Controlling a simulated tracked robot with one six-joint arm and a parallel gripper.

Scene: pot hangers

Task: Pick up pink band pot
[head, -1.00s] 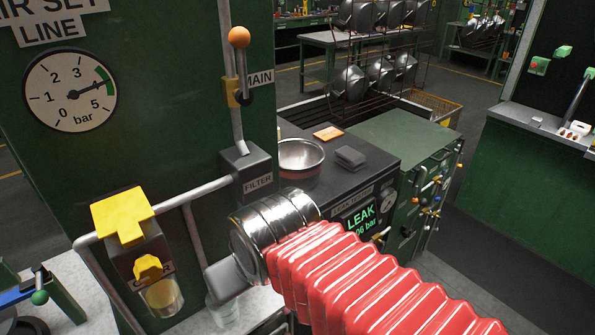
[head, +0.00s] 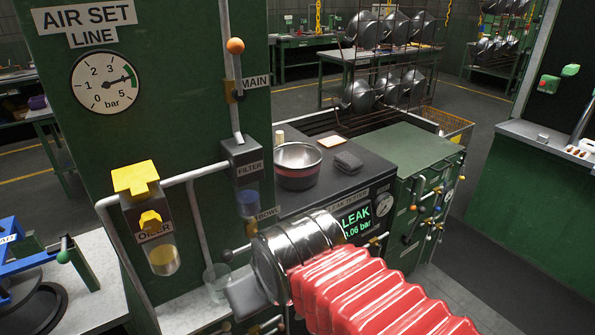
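The pot with a pink band (head: 298,168) stands upright on the dark top of the leak tester bench, in the middle of the head view. It is a round metal pot with an open top and a dull pink band around its side. My arm, with red bellows and a shiny metal wrist, comes in from the bottom right. A grey part at its end, my gripper (head: 243,296), points to the lower left, in front of and below the pot in the picture. It appears apart from the pot. Its fingers cannot be made out.
A dark grey folded pad (head: 348,161) and an orange-edged tile (head: 336,142) lie near the pot. The green panel with gauge (head: 104,82), pipes and filter (head: 243,160) stands close on the left. A rack of hanging pots (head: 388,60) stands behind.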

